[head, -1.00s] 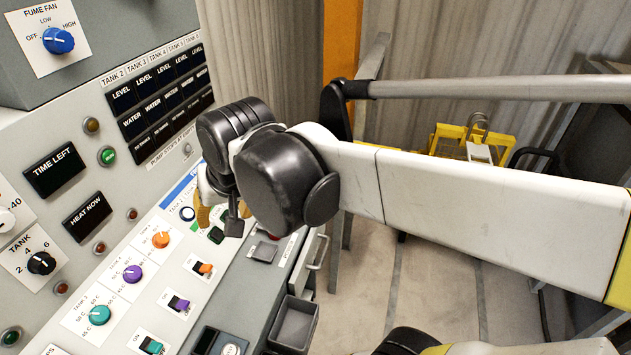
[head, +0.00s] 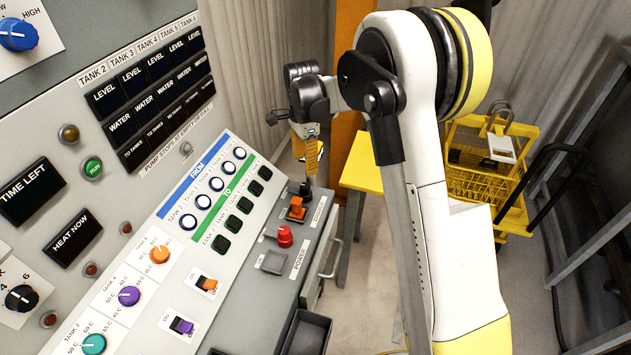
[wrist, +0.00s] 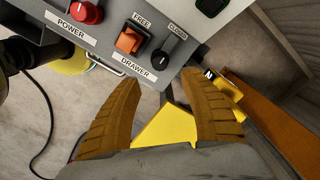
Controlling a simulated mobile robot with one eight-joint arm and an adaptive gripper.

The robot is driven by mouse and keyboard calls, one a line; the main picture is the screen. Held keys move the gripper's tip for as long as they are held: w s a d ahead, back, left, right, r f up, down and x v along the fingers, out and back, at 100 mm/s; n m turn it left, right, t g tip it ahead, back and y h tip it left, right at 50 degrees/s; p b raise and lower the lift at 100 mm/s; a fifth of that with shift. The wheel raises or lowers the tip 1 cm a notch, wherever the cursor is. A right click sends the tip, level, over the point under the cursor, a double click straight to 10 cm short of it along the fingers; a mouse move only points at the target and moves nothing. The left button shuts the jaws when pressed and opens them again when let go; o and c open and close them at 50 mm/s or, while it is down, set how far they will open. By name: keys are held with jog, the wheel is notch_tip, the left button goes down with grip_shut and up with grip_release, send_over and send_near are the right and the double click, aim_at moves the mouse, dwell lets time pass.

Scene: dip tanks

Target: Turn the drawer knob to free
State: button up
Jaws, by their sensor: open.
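The drawer knob (wrist: 160,56) is small and black, on the grey panel by the labels DRAWER, FREE and CLOSED. Its pointer seems turned toward CLOSED, though it is small to read. In the head view the knob (head: 305,189) shows just below my gripper (head: 310,153). My gripper (wrist: 161,78) is open and empty, its two orange ridged fingers spread apart. In the wrist view the knob lies just beyond the gap between the fingertips. I cannot tell how far above the panel the tips are; no contact is visible.
An orange rocker switch (wrist: 130,40) sits close beside the drawer knob, and a red POWER knob (wrist: 86,12) is farther left. A drawer handle (head: 332,258) is on the panel's side. A yellow basket (head: 490,165) and a yellow-topped stand (head: 362,165) stand beyond.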

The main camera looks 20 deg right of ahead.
aim_at(305, 185)
notch_tip(305, 185, down, 10)
jog(key=b, duration=0.3)
jog(key=shift+a+b, duration=0.1)
jog(key=shift+b, duration=0.2)
grip_shut()
